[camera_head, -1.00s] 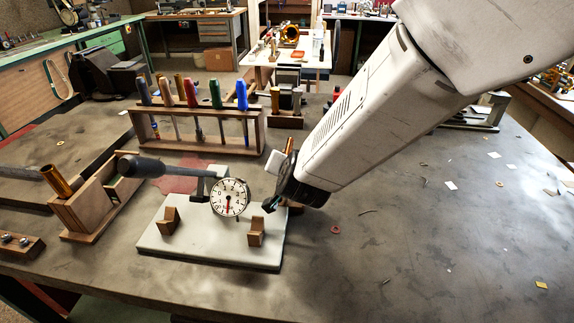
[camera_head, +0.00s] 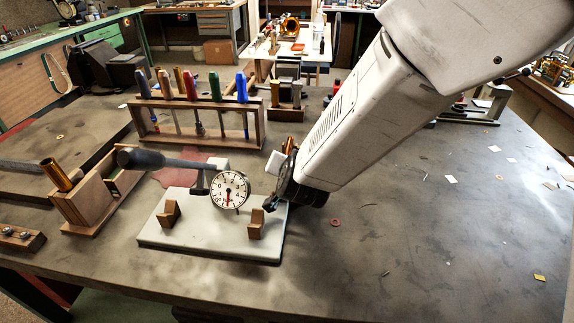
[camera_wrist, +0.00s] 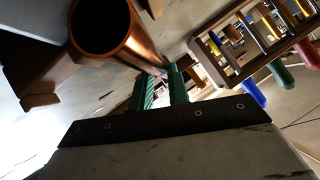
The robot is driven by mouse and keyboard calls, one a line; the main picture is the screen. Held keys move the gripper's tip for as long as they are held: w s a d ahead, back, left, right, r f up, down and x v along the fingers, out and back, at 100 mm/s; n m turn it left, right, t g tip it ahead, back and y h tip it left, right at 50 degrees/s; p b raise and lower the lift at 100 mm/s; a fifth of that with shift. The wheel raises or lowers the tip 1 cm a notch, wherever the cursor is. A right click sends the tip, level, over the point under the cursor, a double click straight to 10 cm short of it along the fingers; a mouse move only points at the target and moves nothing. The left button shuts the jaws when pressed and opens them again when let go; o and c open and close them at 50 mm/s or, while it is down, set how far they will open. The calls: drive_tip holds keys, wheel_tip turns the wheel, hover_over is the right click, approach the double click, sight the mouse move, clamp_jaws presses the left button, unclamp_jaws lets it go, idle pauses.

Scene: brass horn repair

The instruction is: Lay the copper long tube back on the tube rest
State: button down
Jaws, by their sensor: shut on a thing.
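My gripper (camera_wrist: 166,86) has its green fingers shut on the copper long tube (camera_wrist: 128,38). In the wrist view the tube's open end faces the camera at upper left. In the head view only a short copper piece (camera_head: 291,143) shows beside my gripper (camera_head: 275,187); the rest is hidden. My gripper is at the right end of a pale plate (camera_head: 205,240) with two notched wooden blocks, left (camera_head: 170,214) and right (camera_head: 256,224). I cannot tell for sure that these blocks are the tube rest. No tube lies across them.
A dial gauge (camera_head: 230,191) stands behind the blocks. A wooden rack (camera_head: 160,142) of coloured-handled tools is farther back. A wooden holder (camera_head: 85,210) with a brass tube and a dark-headed mallet (camera_head: 150,159) are at left. The bench at right is mostly clear.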

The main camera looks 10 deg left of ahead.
idle(0.5)
drive_tip(key=c, duration=1.3)
unclamp_jaws()
drive_tip(key=shift+o, duration=0.2)
